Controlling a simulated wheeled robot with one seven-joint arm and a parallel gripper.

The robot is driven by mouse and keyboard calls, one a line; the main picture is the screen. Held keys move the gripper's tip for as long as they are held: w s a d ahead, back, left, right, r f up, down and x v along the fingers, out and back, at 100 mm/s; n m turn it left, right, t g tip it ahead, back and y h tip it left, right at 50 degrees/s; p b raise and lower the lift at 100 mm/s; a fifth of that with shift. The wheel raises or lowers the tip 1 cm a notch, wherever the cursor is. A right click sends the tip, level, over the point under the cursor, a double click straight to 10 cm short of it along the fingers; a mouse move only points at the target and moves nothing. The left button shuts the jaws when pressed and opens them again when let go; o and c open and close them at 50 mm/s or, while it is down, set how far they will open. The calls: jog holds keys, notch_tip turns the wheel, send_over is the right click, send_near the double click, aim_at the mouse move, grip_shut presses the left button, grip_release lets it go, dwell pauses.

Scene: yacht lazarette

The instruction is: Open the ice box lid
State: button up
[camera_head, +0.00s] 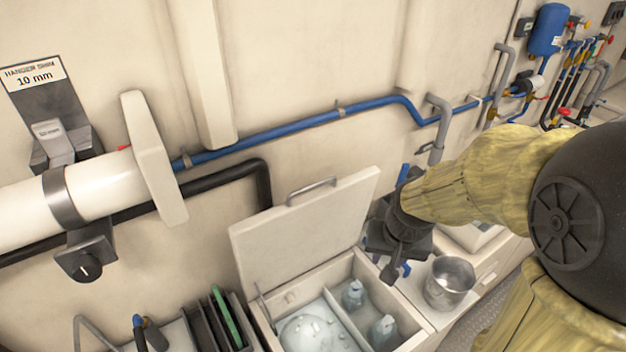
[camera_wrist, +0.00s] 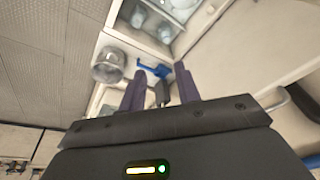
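The ice box lid (camera_head: 303,226) is a cream panel standing raised at the back of the ice box (camera_head: 372,263), leaning slightly. Its grey bar handle (camera_head: 311,190) is on its top edge. The open box shows ice (camera_head: 311,334) on the left and bottles (camera_head: 354,295) on the right. In the wrist view, the lid (camera_wrist: 262,38) fills the upper right. My gripper (camera_head: 393,268) is just right of the lid, above the box's right side, apart from the handle. In the wrist view its fingers (camera_wrist: 160,80) are spread with no held object visible.
A metal pot (camera_head: 450,282) stands on the counter right of the box and near my gripper; it also shows in the wrist view (camera_wrist: 108,66). A blue item (camera_wrist: 153,68) lies beyond my fingertips. Pipes (camera_head: 300,122) run along the wall behind. A rack (camera_head: 213,322) stands left of the box.

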aim_at(311, 186)
jog(key=w+a+r+m+y, duration=0.1)
jog(key=w+a+r+m, duration=0.3)
jog(key=w+a+r, duration=0.2)
jog(key=w+a+r+m+y+p, duration=0.1)
jog(key=w+a+r+m, duration=0.4)
jog(key=w+r, duration=0.5)
notch_tip(311, 186, up, 2)
jog(key=shift+a+r, duration=0.2)
jog(key=shift+a, duration=0.55)
jog(key=shift+w, duration=0.1)
jog(key=p+x, duration=0.1)
jog(key=x, duration=0.4)
jog(key=p+x, duration=0.1)
jog(key=x, duration=0.5)
jog(key=p+x, duration=0.2)
jog(key=x, duration=0.4)
jog(key=shift+w+f, duration=0.15)
jog(key=shift+w, duration=0.15)
grip_shut()
